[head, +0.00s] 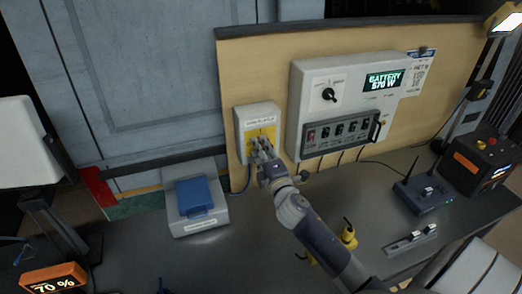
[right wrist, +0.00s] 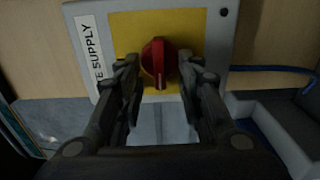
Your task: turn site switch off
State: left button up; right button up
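The site switch is a red rotary knob (right wrist: 159,62) on a yellow plate (right wrist: 192,22) of a pale grey box marked "SUPPLY". The box (head: 243,115) is mounted on the wooden board in the head view. The knob looks upright in the right wrist view. My right gripper (head: 261,151) is at the front of the box and largely hides the knob in the head view. In the right wrist view its fingers (right wrist: 158,76) are apart, one on each side of the knob, with visible gaps. My left gripper is not in view.
Right of the box is a panel (head: 308,75) with a rotary selector, a row of switches and a display reading "BATTERY 570 W". A grey case with a blue top (head: 194,197) stands below left. A blue router (head: 424,195) and an orange-black unit (head: 483,160) are at right.

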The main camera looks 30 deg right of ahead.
jog(key=shift+o, duration=1)
jog(key=v, duration=1.2)
